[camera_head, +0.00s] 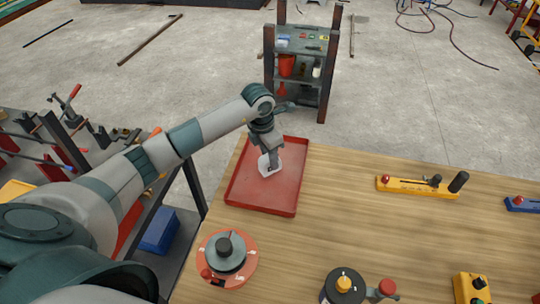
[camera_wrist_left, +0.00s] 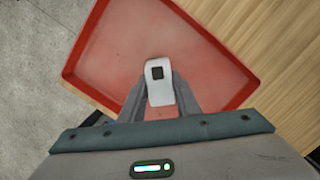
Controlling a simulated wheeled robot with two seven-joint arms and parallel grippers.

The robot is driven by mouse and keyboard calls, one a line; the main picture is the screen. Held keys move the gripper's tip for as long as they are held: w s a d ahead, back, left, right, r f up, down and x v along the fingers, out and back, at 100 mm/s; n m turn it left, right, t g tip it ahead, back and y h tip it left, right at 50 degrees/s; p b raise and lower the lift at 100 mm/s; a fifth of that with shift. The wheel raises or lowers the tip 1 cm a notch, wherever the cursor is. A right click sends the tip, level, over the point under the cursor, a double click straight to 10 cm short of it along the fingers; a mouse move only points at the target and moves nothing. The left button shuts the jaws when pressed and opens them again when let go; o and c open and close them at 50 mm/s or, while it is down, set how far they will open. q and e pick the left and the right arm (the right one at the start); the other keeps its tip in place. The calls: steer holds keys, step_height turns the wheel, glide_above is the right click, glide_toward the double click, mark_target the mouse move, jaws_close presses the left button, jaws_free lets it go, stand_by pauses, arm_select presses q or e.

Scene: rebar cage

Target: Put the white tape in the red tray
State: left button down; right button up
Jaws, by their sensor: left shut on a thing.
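The red tray (camera_head: 264,203) lies on the wooden table at its far left corner. The white tape (camera_head: 266,166) is over the upper middle of the tray, and I cannot tell whether it touches the tray floor. My left gripper (camera_head: 271,160) points down over the tray and is shut on the tape. In the left wrist view the white tape (camera_wrist_left: 160,82) sits between the fingertips of my left gripper (camera_wrist_left: 160,95), with the red tray (camera_wrist_left: 115,45) behind it. The fingers hide part of the tape. My right gripper is not in view.
On the table (camera_head: 335,215) stand a round red-rimmed device (camera_head: 236,262), a yellow device (camera_head: 415,188), a dark round device (camera_head: 343,287) and a yellow box (camera_head: 470,289). A shelf rack (camera_head: 299,70) stands behind the table. The table's middle is clear.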

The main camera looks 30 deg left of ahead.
arm_select(q)
steer(key=shift+f, duration=0.35)
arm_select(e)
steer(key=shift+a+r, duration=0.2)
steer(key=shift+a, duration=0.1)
arm_select(q)
steer(key=shift+f, duration=0.1)
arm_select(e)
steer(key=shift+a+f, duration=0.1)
arm_select(q)
steer(key=shift+f, duration=0.1)
steer(key=c, duration=1.3)
jaws_free()
steer(key=shift+c, duration=0.2)
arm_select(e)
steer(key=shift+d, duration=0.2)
